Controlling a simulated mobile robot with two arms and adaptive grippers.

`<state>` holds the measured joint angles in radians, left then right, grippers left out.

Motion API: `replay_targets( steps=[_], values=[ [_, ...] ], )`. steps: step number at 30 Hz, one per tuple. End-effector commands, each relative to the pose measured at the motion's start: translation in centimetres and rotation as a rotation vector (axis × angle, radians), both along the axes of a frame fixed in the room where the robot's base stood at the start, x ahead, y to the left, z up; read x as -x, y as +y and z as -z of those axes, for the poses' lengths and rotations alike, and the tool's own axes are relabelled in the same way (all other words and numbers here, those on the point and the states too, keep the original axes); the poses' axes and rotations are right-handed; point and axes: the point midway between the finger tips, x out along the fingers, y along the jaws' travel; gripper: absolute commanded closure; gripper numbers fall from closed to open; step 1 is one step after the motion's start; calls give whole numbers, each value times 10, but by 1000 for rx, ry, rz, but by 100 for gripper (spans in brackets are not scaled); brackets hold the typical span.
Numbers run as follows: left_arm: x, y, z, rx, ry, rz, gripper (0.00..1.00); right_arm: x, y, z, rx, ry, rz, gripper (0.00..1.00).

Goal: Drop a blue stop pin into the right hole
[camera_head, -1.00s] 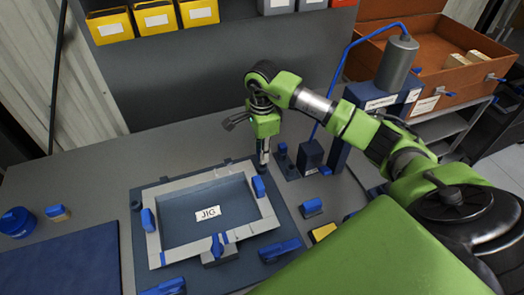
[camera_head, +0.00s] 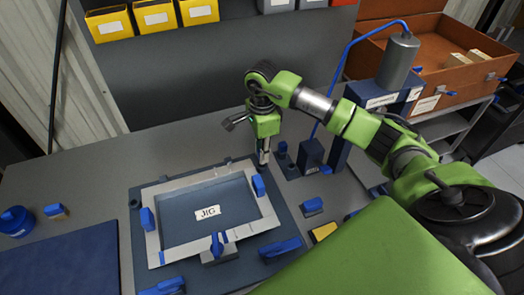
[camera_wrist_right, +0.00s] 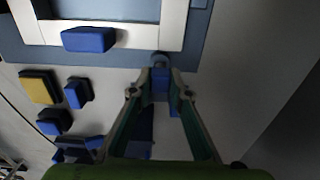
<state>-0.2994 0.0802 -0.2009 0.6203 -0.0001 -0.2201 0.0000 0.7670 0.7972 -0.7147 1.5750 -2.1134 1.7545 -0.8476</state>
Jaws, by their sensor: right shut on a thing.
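My right gripper (camera_head: 263,160) points down at the back right corner of the jig plate, beside the grey frame. In the right wrist view the gripper (camera_wrist_right: 161,92) is shut on a blue stop pin (camera_wrist_right: 160,84). A round, grey-blue collar (camera_wrist_right: 160,59) lies just beyond the fingertips at the plate's edge. I cannot tell whether the pin touches it or sits in a hole. The jig plate (camera_head: 284,219) carries a light grey frame (camera_head: 195,185) around a panel labelled JIG (camera_head: 208,211). My left gripper is not in view.
Blue clamps (camera_head: 258,186) sit around the frame. Blue-topped blocks (camera_head: 312,206) and a yellow block (camera_head: 324,232) lie right of the plate. A dark stand with a grey cylinder (camera_head: 398,60) rises at the right. The bench left of the jig is partly clear.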

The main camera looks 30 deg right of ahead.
Motion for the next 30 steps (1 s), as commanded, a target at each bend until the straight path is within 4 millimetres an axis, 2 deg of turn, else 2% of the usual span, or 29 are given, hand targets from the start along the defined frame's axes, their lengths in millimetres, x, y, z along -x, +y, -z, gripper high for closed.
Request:
replay_targets(
  steps=[12, 30],
  values=[
    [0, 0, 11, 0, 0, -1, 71, 0, -1, 11, 1, 0, 1, 100],
    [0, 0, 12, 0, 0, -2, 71, 0, 0, 12, 0, 0, 0, 100]
  ],
)
